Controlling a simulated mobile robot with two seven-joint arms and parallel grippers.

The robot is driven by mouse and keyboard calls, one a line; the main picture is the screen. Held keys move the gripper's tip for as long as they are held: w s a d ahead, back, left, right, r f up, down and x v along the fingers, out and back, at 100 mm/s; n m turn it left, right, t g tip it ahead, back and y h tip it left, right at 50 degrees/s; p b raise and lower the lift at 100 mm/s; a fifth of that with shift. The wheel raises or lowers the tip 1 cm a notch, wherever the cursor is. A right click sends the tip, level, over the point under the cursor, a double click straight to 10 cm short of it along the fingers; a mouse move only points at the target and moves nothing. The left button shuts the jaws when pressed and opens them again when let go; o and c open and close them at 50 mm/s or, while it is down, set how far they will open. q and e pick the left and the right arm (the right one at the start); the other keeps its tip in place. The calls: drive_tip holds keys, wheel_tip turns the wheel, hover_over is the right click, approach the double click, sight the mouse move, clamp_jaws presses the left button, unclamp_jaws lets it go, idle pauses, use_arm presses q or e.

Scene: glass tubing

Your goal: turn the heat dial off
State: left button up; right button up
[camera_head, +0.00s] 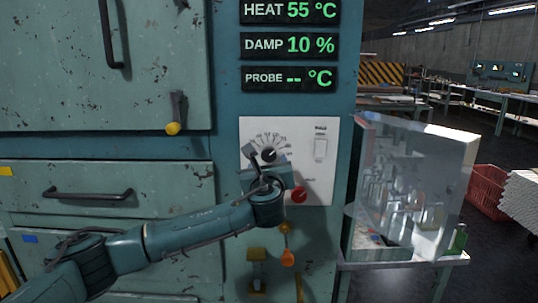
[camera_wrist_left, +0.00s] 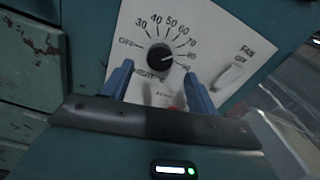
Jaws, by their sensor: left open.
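The heat dial (camera_head: 268,155) is a round black knob on a white panel (camera_head: 320,140) of the teal cabinet. In the left wrist view the dial (camera_wrist_left: 160,56) has a printed scale from OFF through 30 and up. Its light pointer mark is turned toward the right, near the upper numbers, well away from OFF. My left gripper (camera_head: 264,168) is in front of the panel, just below the dial. In the left wrist view its blue fingers (camera_wrist_left: 158,72) are open, one on each side of the dial, with nothing between them gripped. My right gripper is not seen.
A display above reads HEAT (camera_head: 290,11) 55 °C. A fan switch (camera_head: 321,148) is right of the dial, and a red button (camera_head: 299,195) is below. A clear glass-like case (camera_head: 440,165) stands close on the right. A yellow-tipped latch (camera_head: 173,128) sticks out at left.

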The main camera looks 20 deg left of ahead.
sight(269, 155)
use_arm(q)
drive_tip(key=x, duration=0.4)
drive_tip(key=shift+w+a+p, duration=0.1)
drive_tip(key=shift+w+p, duration=0.2)
drive_tip(key=shift+w, duration=0.25)
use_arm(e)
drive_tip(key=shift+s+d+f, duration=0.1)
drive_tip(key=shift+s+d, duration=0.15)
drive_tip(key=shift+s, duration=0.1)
use_arm(q)
drive_tip(key=c, duration=1)
